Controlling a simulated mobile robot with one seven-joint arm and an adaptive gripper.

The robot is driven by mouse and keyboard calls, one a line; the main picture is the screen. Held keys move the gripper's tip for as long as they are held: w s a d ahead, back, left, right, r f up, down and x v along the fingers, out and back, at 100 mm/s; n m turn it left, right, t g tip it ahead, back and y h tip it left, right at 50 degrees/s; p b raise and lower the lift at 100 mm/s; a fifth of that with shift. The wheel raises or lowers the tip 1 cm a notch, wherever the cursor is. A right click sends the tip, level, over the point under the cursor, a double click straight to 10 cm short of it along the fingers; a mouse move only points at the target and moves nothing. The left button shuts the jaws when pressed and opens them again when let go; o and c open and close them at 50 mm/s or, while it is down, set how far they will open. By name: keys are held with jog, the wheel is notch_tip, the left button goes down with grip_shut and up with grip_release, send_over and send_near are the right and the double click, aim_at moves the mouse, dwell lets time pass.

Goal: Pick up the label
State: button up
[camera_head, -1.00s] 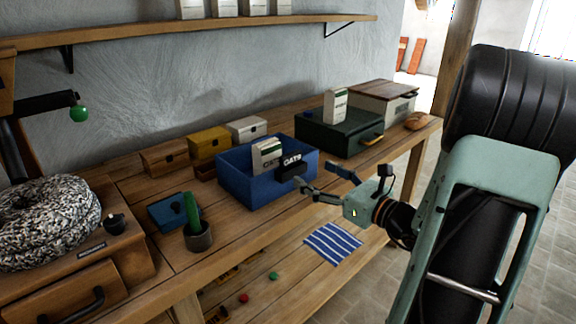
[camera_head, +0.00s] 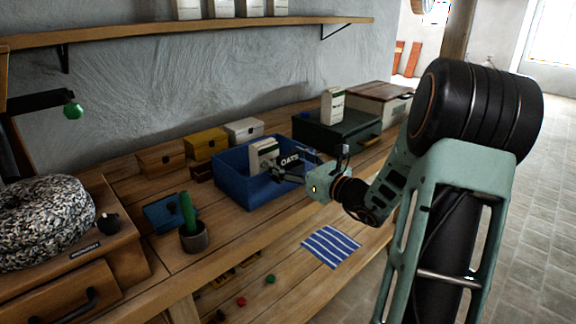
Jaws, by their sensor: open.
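A dark label with white lettering that reads OATS (camera_head: 290,160) is at the front rim of the blue open box (camera_head: 262,193). My gripper (camera_head: 290,172) is open at the label, its fingers pointing left toward the box. The fingers partly cover the label's lower part and the box rim. I cannot tell whether they touch the label. A pale carton (camera_head: 263,154) stands inside the blue box, just behind the label.
A dark green box (camera_head: 335,136) with a carton (camera_head: 333,104) on it stands to the right. Small wooden, yellow and white boxes line the back. A potted cactus (camera_head: 189,211) stands front left.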

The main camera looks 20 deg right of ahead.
jog(key=shift+c, duration=0.4)
jog(key=c, duration=1.2)
jog(key=shift+r, duration=0.1)
